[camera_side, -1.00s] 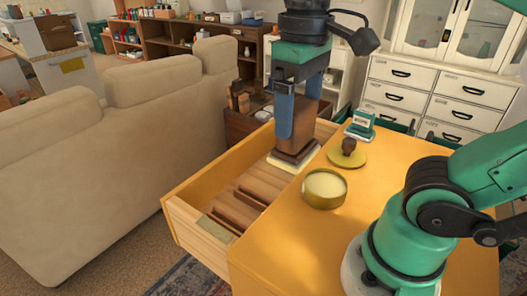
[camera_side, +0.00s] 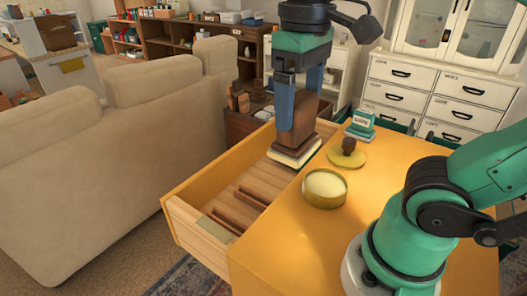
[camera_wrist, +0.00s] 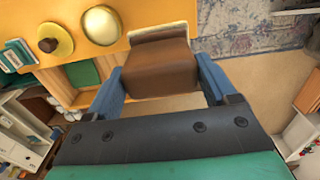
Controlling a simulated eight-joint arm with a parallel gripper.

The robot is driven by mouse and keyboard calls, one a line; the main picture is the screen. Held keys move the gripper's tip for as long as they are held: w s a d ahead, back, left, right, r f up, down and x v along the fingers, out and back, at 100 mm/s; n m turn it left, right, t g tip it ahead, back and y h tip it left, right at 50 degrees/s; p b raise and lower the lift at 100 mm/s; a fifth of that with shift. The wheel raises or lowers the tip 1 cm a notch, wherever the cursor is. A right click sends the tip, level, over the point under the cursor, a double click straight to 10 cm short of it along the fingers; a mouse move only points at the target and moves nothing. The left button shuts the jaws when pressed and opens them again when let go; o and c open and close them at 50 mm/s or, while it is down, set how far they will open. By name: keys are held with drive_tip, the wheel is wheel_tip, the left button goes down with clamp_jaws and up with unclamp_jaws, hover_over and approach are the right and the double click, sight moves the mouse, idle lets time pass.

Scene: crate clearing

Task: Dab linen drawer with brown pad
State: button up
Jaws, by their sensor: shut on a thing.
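My gripper (camera_side: 298,118) is shut on the brown pad (camera_side: 303,138), a brown block with a pale layer underneath. The pad also shows between the blue fingers in the wrist view (camera_wrist: 160,68). It hangs over the far part of the open wooden drawer (camera_side: 197,229), close to the yellow top. I cannot tell whether the pad touches anything below. Brown slats lie in the drawer's near part; the far inside is partly hidden. No label on this drawer is readable.
On the yellow top (camera_side: 290,245) stand an open round tin (camera_side: 324,189) with cream-coloured contents, a yellow lid with a brown knob (camera_side: 347,154), and a teal-and-white box (camera_side: 361,126). A beige sofa (camera_side: 110,150) stands left. A white cabinet (camera_side: 440,95) is behind.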

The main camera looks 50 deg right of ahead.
drive_tip(key=w+a+f, duration=0.2)
drive_tip(key=w+f, duration=0.3)
drive_tip(key=f, duration=0.2)
drive_tip(key=w+a+f, duration=0.3)
drive_tip(key=w+f, duration=0.2)
drive_tip(key=f, duration=0.3)
drive_tip(key=shift+w+a+f, duration=0.2)
drive_tip(key=shift+w+f, duration=0.05)
drive_tip(key=shift+w, duration=0.1)
drive_tip(key=shift+f, duration=2)
drive_tip(key=shift+f, duration=0.1)
drive_tip(key=shift+f, duration=0.8)
drive_tip(key=shift+f, duration=0.7)
